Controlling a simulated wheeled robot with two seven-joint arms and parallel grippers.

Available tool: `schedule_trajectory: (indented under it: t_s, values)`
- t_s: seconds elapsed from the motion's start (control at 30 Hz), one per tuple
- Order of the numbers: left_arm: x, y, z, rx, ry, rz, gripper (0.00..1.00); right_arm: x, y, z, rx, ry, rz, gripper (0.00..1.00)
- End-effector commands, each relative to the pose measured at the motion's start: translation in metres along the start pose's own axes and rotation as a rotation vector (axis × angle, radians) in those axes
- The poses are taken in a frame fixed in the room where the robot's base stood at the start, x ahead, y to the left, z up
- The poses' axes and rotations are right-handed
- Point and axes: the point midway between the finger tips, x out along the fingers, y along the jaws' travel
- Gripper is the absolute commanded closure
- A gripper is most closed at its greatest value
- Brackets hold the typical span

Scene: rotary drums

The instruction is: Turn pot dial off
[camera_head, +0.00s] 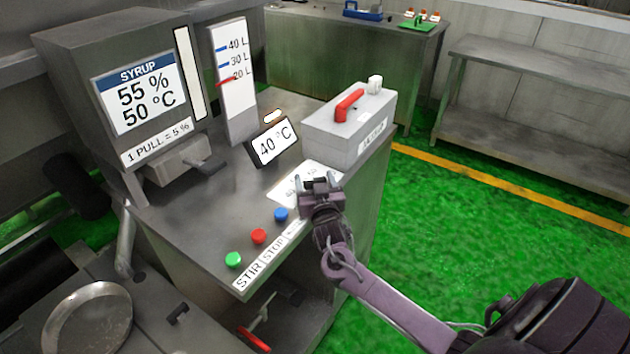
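My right gripper (316,182) reaches in from the lower right, over the right front part of the steel counter (190,222). Its fingers are at a white labelled plate (283,190) and cover part of it. A small dark shape shows between the fingertips, but I cannot tell whether it is a dial or part of the gripper. No pot dial can be clearly made out. Whether the fingers are closed or touch anything is unclear. My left gripper is not in view.
Green (233,260), red (259,236) and blue (281,214) buttons line the counter's front edge. Green floor (450,215) lies open on the right.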

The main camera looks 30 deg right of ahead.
Motion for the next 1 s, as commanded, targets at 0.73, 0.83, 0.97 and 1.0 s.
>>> schedule_trajectory:
  t_s: [0.73, 0.83, 0.97, 1.0]
  values:
    - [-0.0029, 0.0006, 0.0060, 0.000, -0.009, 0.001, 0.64, -0.0004, 0.0020, -0.0008, -0.005, 0.000, -0.153, 0.66]
    - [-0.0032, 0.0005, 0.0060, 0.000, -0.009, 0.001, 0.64, -0.0006, 0.0025, -0.0005, -0.006, 0.000, -0.232, 0.66]
    - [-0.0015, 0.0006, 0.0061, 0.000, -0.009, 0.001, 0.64, -0.0005, 0.0025, 0.0001, -0.006, 0.001, -0.346, 0.66]
    - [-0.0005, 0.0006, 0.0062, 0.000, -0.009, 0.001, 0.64, -0.0005, 0.0026, 0.0004, -0.006, 0.000, -0.380, 0.66]
